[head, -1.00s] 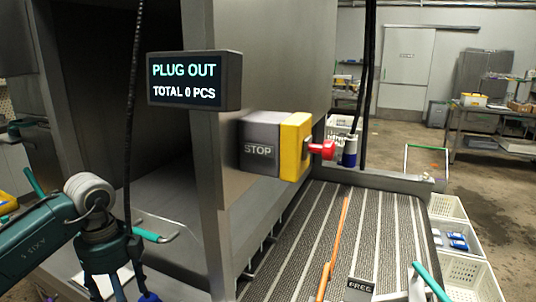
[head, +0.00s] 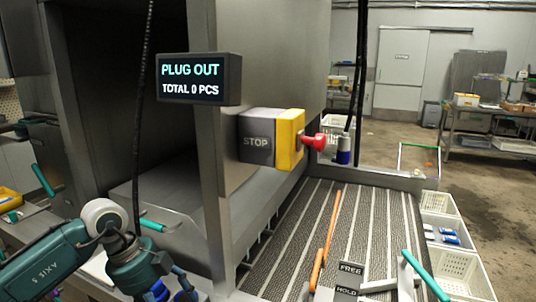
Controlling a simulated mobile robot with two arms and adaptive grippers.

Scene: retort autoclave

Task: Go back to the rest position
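My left gripper (head: 172,294) hangs at the bottom of the head view, left of centre, in front of the steel machine. Its blue finger pads sit at the bottom edge, partly cut off, so I cannot tell how far apart they are. I see nothing held in the visible part. My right gripper is not in view.
A display (head: 200,79) reads PLUG OUT, TOTAL 0 PCS. A STOP box with a yellow side (head: 289,139) and red knob (head: 312,143) juts out above the ribbed belt (head: 300,230). A teal-handled lever (head: 426,275) stands by the FREE/HOLD plate (head: 349,278). White crates (head: 457,272) stand right.

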